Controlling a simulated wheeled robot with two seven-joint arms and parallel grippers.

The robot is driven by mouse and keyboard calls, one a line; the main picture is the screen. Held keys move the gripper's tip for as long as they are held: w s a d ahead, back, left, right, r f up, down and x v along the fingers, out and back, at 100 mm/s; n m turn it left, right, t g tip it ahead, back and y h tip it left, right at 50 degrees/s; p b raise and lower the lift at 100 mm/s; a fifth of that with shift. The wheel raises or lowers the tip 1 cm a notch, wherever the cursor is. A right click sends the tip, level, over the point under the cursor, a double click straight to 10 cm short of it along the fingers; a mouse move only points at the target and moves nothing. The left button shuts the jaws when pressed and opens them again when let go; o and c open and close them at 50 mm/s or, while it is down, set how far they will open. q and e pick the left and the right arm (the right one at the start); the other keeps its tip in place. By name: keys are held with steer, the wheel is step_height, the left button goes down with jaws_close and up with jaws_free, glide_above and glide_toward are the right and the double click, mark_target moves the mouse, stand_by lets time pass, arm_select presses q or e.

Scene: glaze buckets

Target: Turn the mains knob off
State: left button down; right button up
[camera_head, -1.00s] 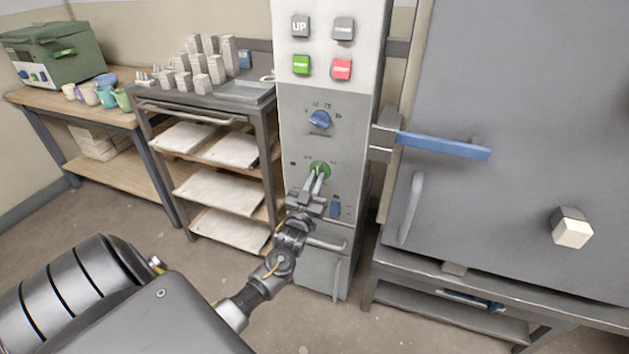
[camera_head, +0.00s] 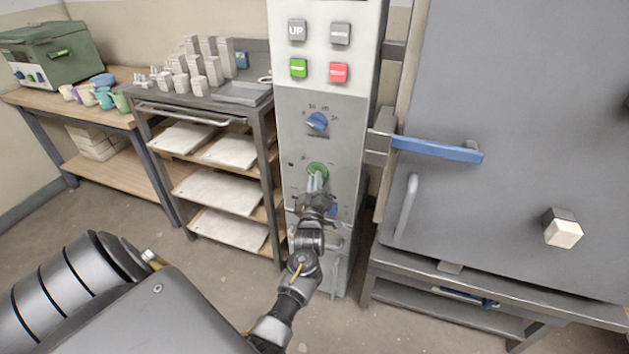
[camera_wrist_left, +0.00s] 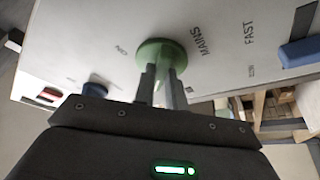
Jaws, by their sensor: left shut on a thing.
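The mains knob is a green round knob (camera_head: 316,170) low on the grey control panel (camera_head: 345,130). In the left wrist view the green knob (camera_wrist_left: 162,52) sits beside the printed word MAINS, with a smaller marking to its left. My left gripper (camera_head: 317,184) is shut on the knob's grip, its two fingers on either side of it; the fingers also show in the left wrist view (camera_wrist_left: 161,85). The fingers hide part of the grip, so its exact pointing direction is hard to tell. My right gripper is not in view.
Above the knob are a blue dial (camera_head: 317,122) and several push buttons, including green (camera_head: 298,68) and red (camera_head: 339,72). A blue kiln-door handle (camera_head: 437,149) juts out at right. A shelf rack (camera_head: 275,165) stands close on the left.

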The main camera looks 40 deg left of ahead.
arm_select(q)
steer(key=shift+n, duration=0.4)
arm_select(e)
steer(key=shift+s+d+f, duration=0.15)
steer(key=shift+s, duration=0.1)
arm_select(q)
steer(key=c, duration=1.4)
jaws_free()
steer(key=shift+c, duration=0.2)
steer(key=shift+s+d, duration=0.1)
steer(key=v, duration=0.7)
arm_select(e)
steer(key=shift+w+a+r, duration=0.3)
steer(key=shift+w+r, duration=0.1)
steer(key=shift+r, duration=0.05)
